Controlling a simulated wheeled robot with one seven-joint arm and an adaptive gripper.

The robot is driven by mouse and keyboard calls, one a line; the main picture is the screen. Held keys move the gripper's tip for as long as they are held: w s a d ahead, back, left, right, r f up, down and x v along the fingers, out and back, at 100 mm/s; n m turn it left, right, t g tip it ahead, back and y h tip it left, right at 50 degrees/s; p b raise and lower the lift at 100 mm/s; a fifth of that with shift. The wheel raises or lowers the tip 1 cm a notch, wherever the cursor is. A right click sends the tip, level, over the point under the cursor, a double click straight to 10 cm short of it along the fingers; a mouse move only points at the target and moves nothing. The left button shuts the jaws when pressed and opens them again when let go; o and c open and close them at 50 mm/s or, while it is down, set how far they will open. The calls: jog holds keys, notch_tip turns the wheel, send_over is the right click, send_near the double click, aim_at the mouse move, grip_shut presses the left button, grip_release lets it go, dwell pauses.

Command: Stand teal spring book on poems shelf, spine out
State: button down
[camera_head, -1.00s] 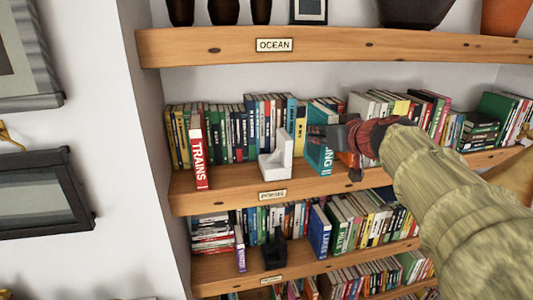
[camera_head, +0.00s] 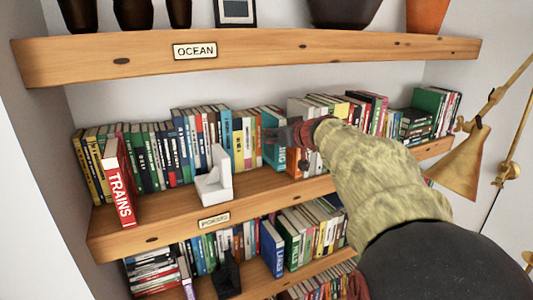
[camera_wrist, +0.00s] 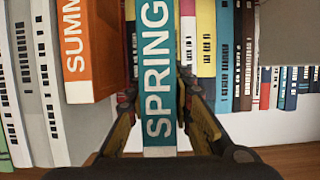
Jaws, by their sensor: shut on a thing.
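The teal book (camera_head: 273,156) stands upright in the row on the shelf board with the poems label (camera_head: 214,219). In the wrist view, the teal book's (camera_wrist: 158,70) spine faces the camera and reads SPRING in white letters. My gripper (camera_head: 277,137) reaches it from the right. In the wrist view, my gripper's (camera_wrist: 158,90) fingers are shut on either side of the book. An orange book (camera_wrist: 88,50) marked SUMM stands beside it. The arm partly hides the row. I cannot tell whether the book's foot touches the board.
A white bookend (camera_head: 215,180) and a red TRAINS book (camera_head: 117,183) stand forward on the same board. The OCEAN shelf (camera_head: 300,50), bearing dark vases, runs above. A brass lamp (camera_head: 458,165) is at right. Bare board shows between TRAINS and the bookend.

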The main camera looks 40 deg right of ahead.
aim_at(274, 149)
jog(key=shift+w+d+f, duration=0.3)
jog(key=shift+w+f, duration=0.3)
jog(key=shift+f, duration=0.1)
jog(key=shift+d+f, duration=0.3)
jog(key=shift+d, duration=0.05)
jog(key=f, duration=0.1)
jog(key=f+b, duration=0.1)
jog(key=f, duration=0.1)
jog(key=shift+w+d+f+b, duration=0.1)
jog(key=shift+w+f+b, duration=0.15)
jog(key=shift+b, duration=0.1)
jog(key=shift+r, duration=0.1)
jog(key=shift+s, duration=0.1)
jog(key=c, duration=2)
grip_release()
jog(key=shift+f, duration=0.25)
jog(key=shift+c, duration=0.2)
jog(key=o, duration=0.5)
jog(key=shift+c, duration=0.2)
